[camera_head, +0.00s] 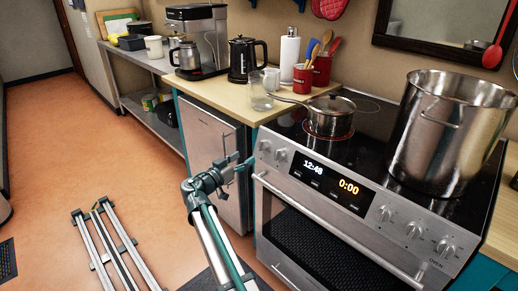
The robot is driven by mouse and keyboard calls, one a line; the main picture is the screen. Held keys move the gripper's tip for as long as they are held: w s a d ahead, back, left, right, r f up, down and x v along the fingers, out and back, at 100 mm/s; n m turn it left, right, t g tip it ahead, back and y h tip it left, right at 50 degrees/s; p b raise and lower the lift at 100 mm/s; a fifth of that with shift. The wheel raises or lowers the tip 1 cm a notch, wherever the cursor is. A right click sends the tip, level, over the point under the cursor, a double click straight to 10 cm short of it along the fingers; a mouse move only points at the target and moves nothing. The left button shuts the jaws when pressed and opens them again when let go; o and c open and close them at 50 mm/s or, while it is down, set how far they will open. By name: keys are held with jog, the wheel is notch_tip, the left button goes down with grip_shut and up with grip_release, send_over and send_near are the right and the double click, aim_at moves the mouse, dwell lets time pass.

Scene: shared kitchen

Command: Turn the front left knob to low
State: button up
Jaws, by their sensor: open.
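The stove (325,215) stands at the right with silver knobs on its front panel. Two knobs are at the panel's left end: the outer left knob (265,145) and the inner left knob (281,154). Their pointer settings are too small to read. My gripper (249,163) is open and empty in front of the cabinet, just left of the outer left knob. It appears apart from both knobs.
A large steel pot (450,130) stands on the cooktop's right side. The oven handle (330,232) juts out below the panel. More knobs (413,230) are at the right end. A glass jug (261,92) stands on the counter. The floor at left is mostly open.

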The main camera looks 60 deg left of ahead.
aim_at(259, 148)
jog(key=x, duration=0.9)
jog(key=shift+w+p, duration=0.25)
jog(key=shift+p, duration=0.15)
jog(key=c, duration=1.1)
jog(key=shift+c, duration=0.2)
